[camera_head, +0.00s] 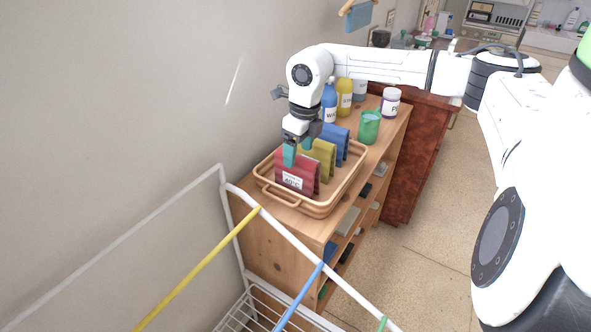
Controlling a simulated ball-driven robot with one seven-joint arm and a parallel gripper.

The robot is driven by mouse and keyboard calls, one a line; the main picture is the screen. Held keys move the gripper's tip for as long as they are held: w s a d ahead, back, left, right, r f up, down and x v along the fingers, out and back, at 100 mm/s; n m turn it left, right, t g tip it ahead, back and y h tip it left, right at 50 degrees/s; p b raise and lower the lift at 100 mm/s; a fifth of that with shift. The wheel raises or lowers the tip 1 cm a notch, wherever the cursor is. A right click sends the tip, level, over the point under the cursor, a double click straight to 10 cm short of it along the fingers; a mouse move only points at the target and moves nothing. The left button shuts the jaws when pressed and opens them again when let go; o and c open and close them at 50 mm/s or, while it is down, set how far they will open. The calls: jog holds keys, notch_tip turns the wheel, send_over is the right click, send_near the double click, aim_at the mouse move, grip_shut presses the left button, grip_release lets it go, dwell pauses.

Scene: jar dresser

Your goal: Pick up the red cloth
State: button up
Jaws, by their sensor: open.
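The red cloth (305,179) stands folded in a tan tray (318,209) on top of the wooden dresser, at the tray's near left end. It has a white label on its front. A yellow cloth (324,157) and a blue cloth (337,138) stand behind it in the same tray. My gripper (298,150) points down over the tray with its teal fingertips apart. One fingertip is at the upper left of the red cloth and the other is farther back, near the yellow cloth. I cannot tell whether either touches the red cloth.
Behind the tray stand a blue bottle (329,103), a yellow bottle (345,97), a green cup (369,127) and a white jar (391,102). A white rack (289,235) with coloured rods is in front. The wall is close on the left; floor is clear at right.

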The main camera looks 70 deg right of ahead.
aim_at(296, 169)
jog(key=shift+w+f+p, duration=0.15)
jog(key=shift+f+p, duration=0.3)
jog(key=shift+f, duration=1.3)
jog(key=shift+w+f+p, duration=0.15)
jog(key=shift+f+p, duration=0.3)
jog(key=shift+f, duration=1.25)
jog(key=c, duration=1.1)
jog(key=shift+r, duration=0.15)
jog(key=shift+r, duration=0.55)
jog(key=s+a+r+b, duration=0.1)
jog(key=s+a+r, duration=0.2)
jog(key=r, duration=0.1)
jog(key=s+a+r+b, duration=0.2)
jog(key=s+a+r, duration=0.1)
jog(key=s, duration=0.1)
jog(key=s+a+r+b, duration=0.1)
jog(key=s+a+r, duration=0.2)
jog(key=r, duration=0.1)
jog(key=shift+s+a+r, duration=0.15)
jog(key=shift+s+r, duration=0.15)
jog(key=shift+r, duration=0.05)
